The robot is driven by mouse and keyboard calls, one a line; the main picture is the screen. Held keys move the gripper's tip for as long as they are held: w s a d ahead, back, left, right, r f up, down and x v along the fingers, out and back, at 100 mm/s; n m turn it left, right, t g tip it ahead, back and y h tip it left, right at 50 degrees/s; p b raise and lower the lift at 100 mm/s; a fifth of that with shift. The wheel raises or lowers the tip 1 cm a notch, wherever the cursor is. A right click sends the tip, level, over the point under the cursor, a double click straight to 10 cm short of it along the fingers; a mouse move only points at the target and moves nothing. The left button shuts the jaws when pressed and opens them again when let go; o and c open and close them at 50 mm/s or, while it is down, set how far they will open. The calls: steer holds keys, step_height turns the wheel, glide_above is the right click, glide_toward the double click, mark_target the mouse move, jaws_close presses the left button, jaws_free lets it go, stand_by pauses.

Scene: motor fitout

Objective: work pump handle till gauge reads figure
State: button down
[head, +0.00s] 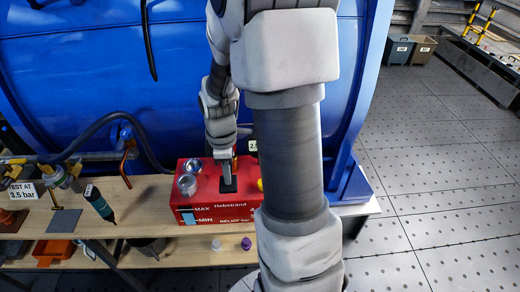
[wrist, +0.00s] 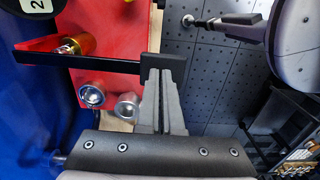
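The red pump box (head: 217,214) stands on the wooden bench, marked MAX and MIN on its front. Its handle is a black bar (wrist: 90,61) with a flat black end plate (wrist: 178,63) in the wrist view. My gripper (head: 228,182) points down at that plate; its grey fingers (wrist: 164,72) lie close together over it. The tips look to be touching the plate's face, not around it. A round dial (wrist: 35,10) shows only partly at the top left of the wrist view; its needle is out of sight. A sign (head: 22,191) reads TEST AT 3.5 bar.
A large blue tank (head: 80,85) rises behind the bench. Silver caps (head: 187,183) sit on the box's left. My arm hides the box's right side.

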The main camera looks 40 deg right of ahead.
steer(key=f+b, duration=0.2)
steer(key=f, duration=0.1)
steer(key=f+b, duration=0.1)
steer(key=f, duration=0.1)
steer(key=shift+w+d+f, duration=0.1)
steer(key=shift+w+d, duration=0.1)
steer(key=shift+w, duration=0.05)
steer(key=r+p, duration=0.4)
steer(key=r, duration=0.1)
steer(key=r+p, duration=0.2)
steer(key=r, duration=0.1)
steer(key=shift+s+a+r+p, duration=0.2)
steer(key=shift+s+a+p, duration=0.05)
steer(key=shift+s+p, duration=0.15)
steer(key=shift+f, duration=0.1)
steer(key=shift+f, duration=0.1)
steer(key=f+b, duration=0.4)
steer(key=f, duration=0.1)
steer(key=f+b, duration=0.2)
steer(key=f, duration=0.1)
steer(key=shift+w+d, duration=0.25)
steer(key=shift+w, duration=0.1)
steer(key=shift+r, duration=0.45)
steer(key=r+p, duration=0.4)
steer(key=r, duration=0.1)
steer(key=r+p, duration=0.2)
steer(key=shift+s+a+r+p, duration=0.25)
steer(key=shift+s+p, duration=0.1)
steer(key=shift+f, duration=0.1)
